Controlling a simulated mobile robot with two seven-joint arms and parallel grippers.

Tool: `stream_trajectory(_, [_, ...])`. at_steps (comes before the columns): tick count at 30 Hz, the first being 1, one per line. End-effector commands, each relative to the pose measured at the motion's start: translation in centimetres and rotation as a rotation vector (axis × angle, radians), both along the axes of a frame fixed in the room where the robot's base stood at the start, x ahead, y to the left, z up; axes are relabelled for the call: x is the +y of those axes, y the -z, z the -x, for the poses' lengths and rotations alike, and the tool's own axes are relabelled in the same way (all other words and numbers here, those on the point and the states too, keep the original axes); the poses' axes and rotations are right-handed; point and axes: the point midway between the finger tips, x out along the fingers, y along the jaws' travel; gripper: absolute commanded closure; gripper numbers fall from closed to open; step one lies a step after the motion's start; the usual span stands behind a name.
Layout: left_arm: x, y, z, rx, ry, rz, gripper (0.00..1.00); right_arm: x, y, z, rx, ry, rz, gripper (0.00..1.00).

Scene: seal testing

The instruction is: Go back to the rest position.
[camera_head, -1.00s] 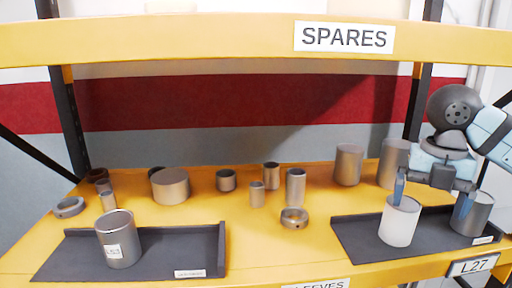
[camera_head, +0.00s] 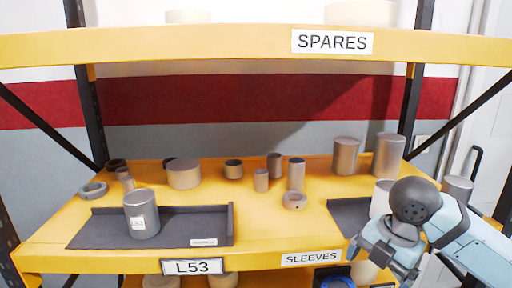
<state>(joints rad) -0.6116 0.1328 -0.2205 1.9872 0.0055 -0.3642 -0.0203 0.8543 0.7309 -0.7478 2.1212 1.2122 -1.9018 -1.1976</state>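My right gripper (camera_head: 382,264) is in front of the shelf's front edge at the lower right, with its two fingers spread apart and nothing visible between them. Its arm comes in from the right and covers much of the right tray (camera_head: 348,214). A white sleeve (camera_head: 379,200) stands on that tray, partly hidden behind my wrist. A grey cylinder (camera_head: 458,188) shows beyond my arm on the right. On the left tray (camera_head: 185,225) stands a grey sleeve (camera_head: 142,214) with an L53 label. My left gripper is out of view.
The yellow shelf (camera_head: 262,235) carries several metal cylinders and rings at the back, including two tall ones (camera_head: 388,155). Its front edge bears L53 and SLEEVES labels. An upper beam (camera_head: 200,48) reads SPARES. Dark posts (camera_head: 90,120) stand at the sides. Parts lie on a lower level.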

Motion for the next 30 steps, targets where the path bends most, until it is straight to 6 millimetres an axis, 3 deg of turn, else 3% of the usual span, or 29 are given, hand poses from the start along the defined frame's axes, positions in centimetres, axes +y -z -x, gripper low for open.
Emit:
stream_trajectory(1, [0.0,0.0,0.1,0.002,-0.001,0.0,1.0,1.2,1.9,0.8,0.007,0.047,-0.035,0.02])
stream_trajectory(6, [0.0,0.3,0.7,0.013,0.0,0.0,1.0,3.9,6.7,3.1,0.006,0.29,-0.158,0.02])
stream_trajectory(14, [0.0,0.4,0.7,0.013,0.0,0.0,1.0,5.6,12.8,7.4,0.047,0.754,-0.332,0.02])
stream_trajectory(20, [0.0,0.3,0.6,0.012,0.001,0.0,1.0,4.5,16.9,11.5,0.088,1.174,-0.416,0.02])
stream_trajectory(30, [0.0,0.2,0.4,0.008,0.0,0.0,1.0,-0.4,21.6,19.1,0.081,1.793,-0.411,0.02])
